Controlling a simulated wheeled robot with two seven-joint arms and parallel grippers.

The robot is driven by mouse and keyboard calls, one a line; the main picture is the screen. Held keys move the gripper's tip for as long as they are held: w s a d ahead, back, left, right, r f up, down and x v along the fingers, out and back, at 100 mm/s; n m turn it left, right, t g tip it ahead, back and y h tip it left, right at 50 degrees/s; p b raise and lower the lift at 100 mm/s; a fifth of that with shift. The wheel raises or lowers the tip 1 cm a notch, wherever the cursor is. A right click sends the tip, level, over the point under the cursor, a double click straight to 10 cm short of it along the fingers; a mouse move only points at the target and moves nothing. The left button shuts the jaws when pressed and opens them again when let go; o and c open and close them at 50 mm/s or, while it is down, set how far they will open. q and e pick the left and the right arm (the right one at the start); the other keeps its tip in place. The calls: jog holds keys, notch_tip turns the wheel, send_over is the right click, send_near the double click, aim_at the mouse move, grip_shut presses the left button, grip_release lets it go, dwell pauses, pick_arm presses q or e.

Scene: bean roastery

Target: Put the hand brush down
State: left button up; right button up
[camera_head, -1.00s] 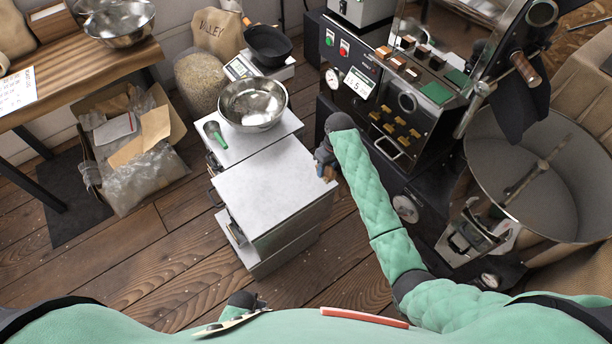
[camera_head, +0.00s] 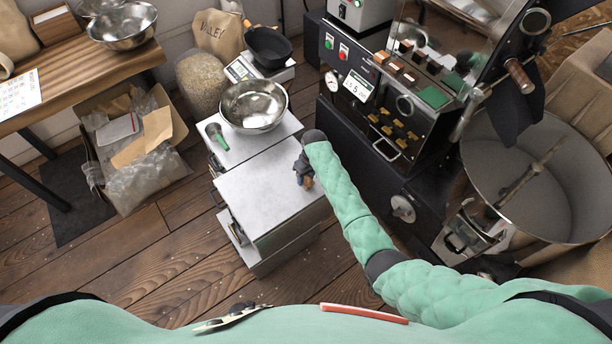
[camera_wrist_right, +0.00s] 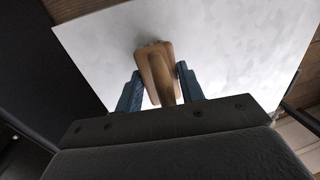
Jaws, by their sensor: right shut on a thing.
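The hand brush (camera_wrist_right: 159,75) shows in the right wrist view as a wooden handle and block, with its far end close over the white top. My right gripper (camera_wrist_right: 160,88) is shut on it, one blue finger on each side. In the head view my right gripper (camera_head: 304,179) is above the right edge of the white cabinet top (camera_head: 262,198), with a small brown bit of the brush below it. Whether the brush touches the top cannot be told.
The roaster (camera_head: 380,110) rises close on the right. The front part of the white top is clear. A cardboard box (camera_head: 135,150) sits on the floor at left.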

jog(key=shift+f, duration=0.15)
jog(key=o, duration=1.3)
